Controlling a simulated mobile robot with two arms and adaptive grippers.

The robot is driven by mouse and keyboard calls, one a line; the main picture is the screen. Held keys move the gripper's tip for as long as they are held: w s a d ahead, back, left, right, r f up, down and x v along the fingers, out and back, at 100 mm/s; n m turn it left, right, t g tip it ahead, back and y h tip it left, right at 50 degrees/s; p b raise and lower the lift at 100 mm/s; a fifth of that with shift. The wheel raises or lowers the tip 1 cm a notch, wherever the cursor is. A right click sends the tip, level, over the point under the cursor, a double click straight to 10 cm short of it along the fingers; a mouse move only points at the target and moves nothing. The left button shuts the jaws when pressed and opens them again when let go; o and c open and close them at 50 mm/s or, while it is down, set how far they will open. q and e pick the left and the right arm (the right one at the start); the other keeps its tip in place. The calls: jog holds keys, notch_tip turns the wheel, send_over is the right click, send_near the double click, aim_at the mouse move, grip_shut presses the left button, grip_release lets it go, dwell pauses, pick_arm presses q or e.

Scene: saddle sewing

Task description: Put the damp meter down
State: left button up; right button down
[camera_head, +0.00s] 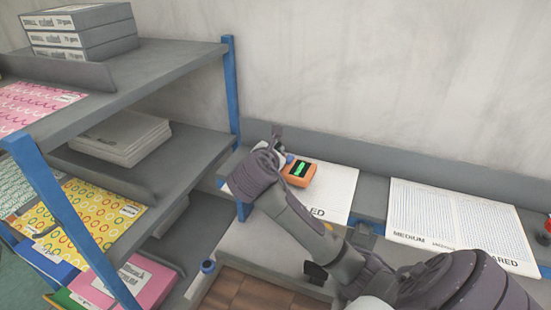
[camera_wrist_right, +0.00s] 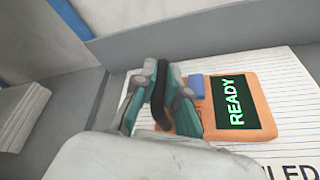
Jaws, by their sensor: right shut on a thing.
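The damp meter is an orange box (camera_head: 298,172) with a dark screen. In the head view my right arm hides part of the sheet. My left gripper is not in view.
Another printed sheet (camera_head: 460,222) lies to the right on the same shelf. A blue-posted rack (camera_head: 185,60) with boxes (camera_head: 85,30), paper stacks (camera_head: 122,135) and patterned sheets stands at left. A back ledge (camera_head: 345,155) runs along the wall. A red object (camera_head: 547,225) is at the right edge.

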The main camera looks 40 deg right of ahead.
notch_tip(320, 180, down, 3)
jog(key=shift+r, duration=0.15)
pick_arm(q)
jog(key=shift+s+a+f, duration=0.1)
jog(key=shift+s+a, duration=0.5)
pick_arm(e)
jog(key=c, duration=1.2)
grip_release()
pick_arm(q)
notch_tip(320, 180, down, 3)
jog(key=b, duration=0.3)
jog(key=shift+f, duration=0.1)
pick_arm(e)
jog(key=v, duration=1.2)
